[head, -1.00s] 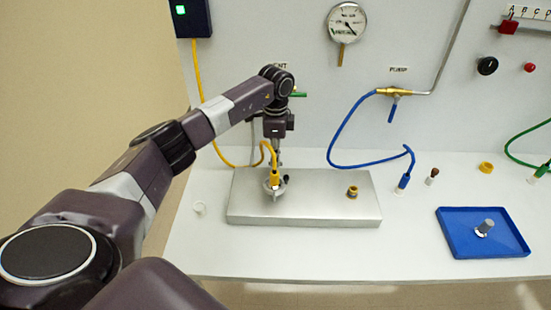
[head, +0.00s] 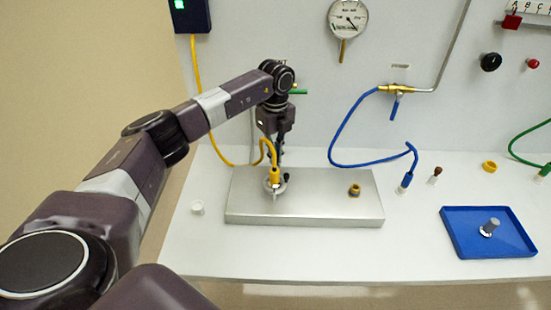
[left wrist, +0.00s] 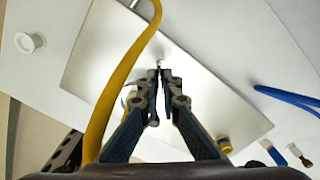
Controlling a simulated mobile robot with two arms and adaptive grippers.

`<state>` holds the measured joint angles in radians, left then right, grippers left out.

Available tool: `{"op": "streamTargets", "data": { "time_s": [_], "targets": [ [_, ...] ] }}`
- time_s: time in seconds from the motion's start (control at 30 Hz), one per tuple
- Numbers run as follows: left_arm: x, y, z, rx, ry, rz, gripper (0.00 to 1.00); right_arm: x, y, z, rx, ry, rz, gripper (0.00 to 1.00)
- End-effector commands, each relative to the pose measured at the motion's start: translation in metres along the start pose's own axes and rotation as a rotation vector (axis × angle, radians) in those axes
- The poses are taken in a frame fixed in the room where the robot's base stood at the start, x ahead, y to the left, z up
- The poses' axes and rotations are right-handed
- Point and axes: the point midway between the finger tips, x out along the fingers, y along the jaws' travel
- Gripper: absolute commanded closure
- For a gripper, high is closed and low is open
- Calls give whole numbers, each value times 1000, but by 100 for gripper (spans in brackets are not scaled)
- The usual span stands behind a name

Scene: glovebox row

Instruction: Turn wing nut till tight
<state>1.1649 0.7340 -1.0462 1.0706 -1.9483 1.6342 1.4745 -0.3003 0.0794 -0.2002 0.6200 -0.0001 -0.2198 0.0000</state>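A wing nut cannot be picked out clearly. The yellow hose fitting (head: 275,175) stands upright in a silver clamp-like piece (head: 275,192) on the metal block (head: 325,202). My left gripper (head: 276,160) points down directly behind this fitting, its tips partly hidden by it in the head view. In the left wrist view my left gripper (left wrist: 159,73) has its fingers close together with a narrow gap. A small silver bit (left wrist: 160,62) shows at the fingertips; whether they hold it cannot be told. The yellow hose (left wrist: 122,70) passes close beside the fingers. My right gripper is out of view.
A yellow-brown ring fitting (head: 354,190) sits on the block's right part. A small white cup (head: 197,207) stands left of the block. A blue hose end (head: 405,184) and a blue tray (head: 470,245) holding a grey part are to the right. The bench front is clear.

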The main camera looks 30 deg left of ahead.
Motion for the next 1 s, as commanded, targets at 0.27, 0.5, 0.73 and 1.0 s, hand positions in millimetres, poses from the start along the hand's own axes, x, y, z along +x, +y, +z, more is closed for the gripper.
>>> {"op": "streamTargets", "data": {
  "time_s": [0.27,0.5,0.73,1.0],
  "targets": [
    [-2,-2,1,260,-3,-6,100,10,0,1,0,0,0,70],
    [-2,-2,1,487,-4,-7,100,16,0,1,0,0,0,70],
    [-2,-2,2,706,-6,-6,100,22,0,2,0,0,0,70],
    [-3,-2,2,963,-7,-6,100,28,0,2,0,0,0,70]
  ]
}}
